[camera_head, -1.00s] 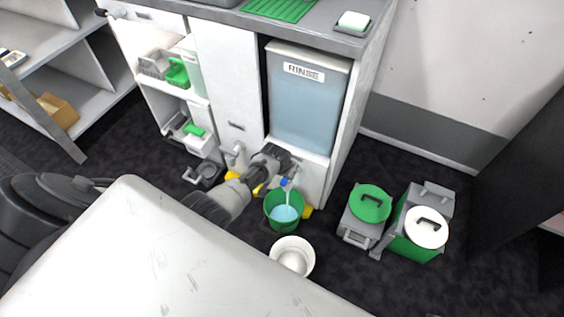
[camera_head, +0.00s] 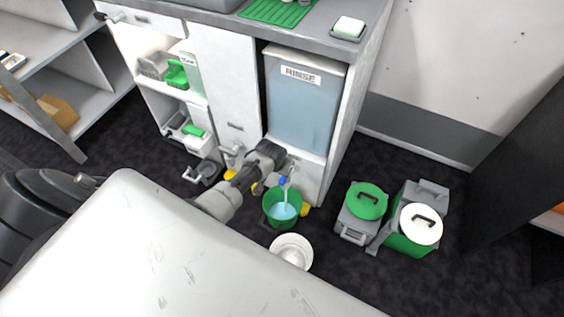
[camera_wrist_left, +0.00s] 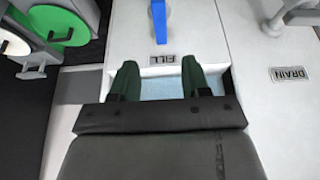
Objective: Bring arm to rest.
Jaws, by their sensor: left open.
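My left gripper (camera_head: 276,158) is open and empty, in front of the cabinet just below the rinse tank (camera_head: 301,105). In the left wrist view its two dark green fingers (camera_wrist_left: 160,80) are apart, with nothing between them but a pale surface. A blue valve handle (camera_wrist_left: 159,22) stands beyond the fingertips near the FILL label (camera_wrist_left: 162,59), apart from them. In the head view the blue handle (camera_head: 282,181) is just below the gripper. A pale blue stream runs down into a green bucket (camera_head: 270,212) holding water. My right gripper is not in view.
Lidded bins, one green-topped (camera_head: 367,200) and one white-topped (camera_head: 420,222), stand to the right. A white round container (camera_head: 291,251) is on the floor in front of the bucket. Dark floor between bucket and bins is free.

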